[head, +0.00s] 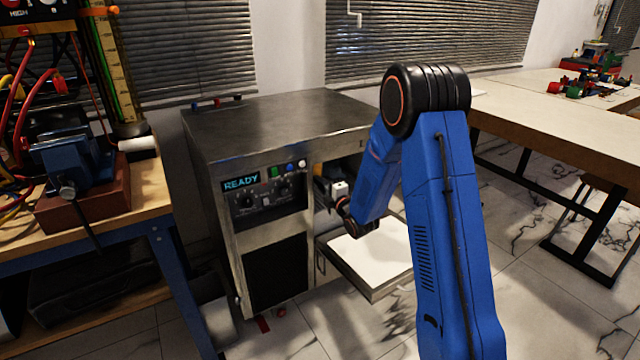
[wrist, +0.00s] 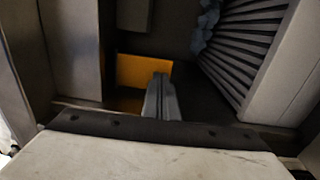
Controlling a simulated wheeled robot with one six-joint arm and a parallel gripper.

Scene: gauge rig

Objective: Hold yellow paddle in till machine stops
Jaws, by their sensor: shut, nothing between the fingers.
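The yellow paddle (wrist: 142,70) is an upright flat plate deep in the machine's bay in the wrist view. A lower yellow part shows beneath it, left of my fingers. My gripper (wrist: 161,78) is shut and empty, its fingertips overlapping the paddle's lower right part in the picture. I cannot tell whether they touch it. In the head view the steel machine (head: 270,120) has a lit display (head: 241,184) reading READY. My arm reaches into the open bay on its right side, and the fingertips are hidden there.
A dark ribbed part (wrist: 245,55) lines the bay's right side, and a grey wall (wrist: 75,50) stands on the left. In the head view a pale-topped flap or tray (head: 372,250) juts out below the bay. A cluttered workbench (head: 150,205) stands left, a long table (head: 560,115) right.

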